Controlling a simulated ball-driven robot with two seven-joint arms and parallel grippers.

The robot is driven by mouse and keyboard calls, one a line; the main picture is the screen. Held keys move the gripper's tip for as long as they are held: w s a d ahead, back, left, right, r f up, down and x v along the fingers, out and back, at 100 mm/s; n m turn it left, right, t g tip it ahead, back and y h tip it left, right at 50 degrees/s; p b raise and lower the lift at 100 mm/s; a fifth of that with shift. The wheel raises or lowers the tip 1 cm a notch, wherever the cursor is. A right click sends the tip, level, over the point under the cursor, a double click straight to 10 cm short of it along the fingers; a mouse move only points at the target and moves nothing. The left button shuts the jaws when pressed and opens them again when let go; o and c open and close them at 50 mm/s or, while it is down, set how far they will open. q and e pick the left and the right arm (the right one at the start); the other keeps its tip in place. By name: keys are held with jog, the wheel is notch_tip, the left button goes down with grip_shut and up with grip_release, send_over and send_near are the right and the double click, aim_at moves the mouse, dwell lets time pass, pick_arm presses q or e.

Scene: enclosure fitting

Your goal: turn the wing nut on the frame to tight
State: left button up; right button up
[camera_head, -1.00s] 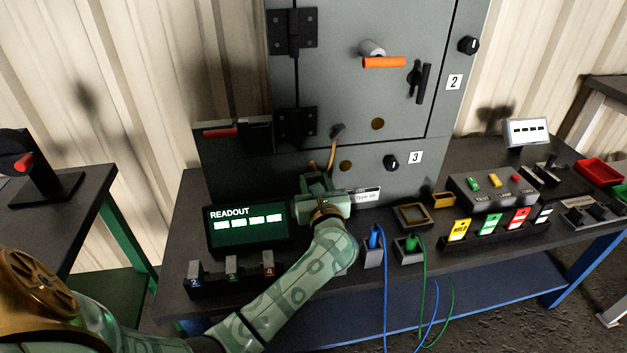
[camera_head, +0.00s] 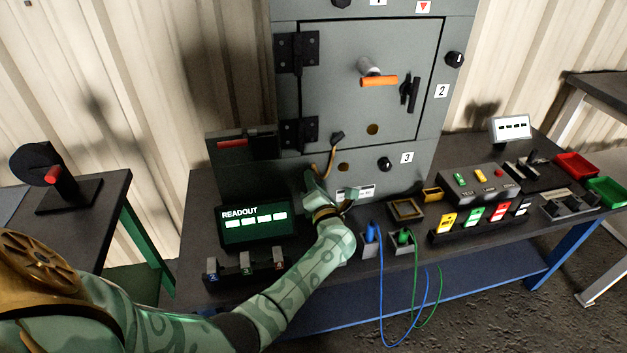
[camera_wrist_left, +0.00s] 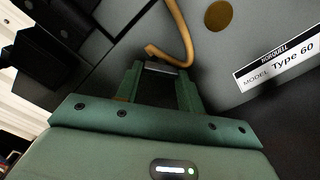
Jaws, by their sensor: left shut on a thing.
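A grey enclosure (camera_head: 290,170) stands on the bench. Its door carries an orange handle (camera_head: 379,81) and a black winged piece (camera_head: 410,94). Black knobs sit on the frame beside label 2 (camera_head: 455,59) and label 3 (camera_head: 385,164). I cannot tell for sure which of these is the wing nut, or how tight it is. My left gripper (camera_head: 313,182) is low in front of the enclosure, apart from these parts. In the left wrist view, the gripper (camera_wrist_left: 161,74) is shut on a small grey end piece (camera_wrist_left: 163,68) at the orange cable (camera_wrist_left: 180,28). My right gripper is out of view.
The readout box (camera_head: 254,224) stands left of my left gripper. Sockets with a blue plug (camera_head: 369,231) and a green plug (camera_head: 403,237) are right of the forearm. A switch panel (camera_head: 480,185) and red (camera_head: 576,165) and green (camera_head: 607,190) bins stand further right.

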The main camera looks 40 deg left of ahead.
pick_arm(q)
jog(key=shift+r+m+p, duration=0.1)
jog(key=shift+m+p, duration=1.2)
jog(key=shift+m, duration=1.8)
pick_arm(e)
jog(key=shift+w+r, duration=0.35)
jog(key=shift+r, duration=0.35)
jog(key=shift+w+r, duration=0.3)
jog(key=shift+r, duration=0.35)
pick_arm(q)
jog(key=o, duration=1)
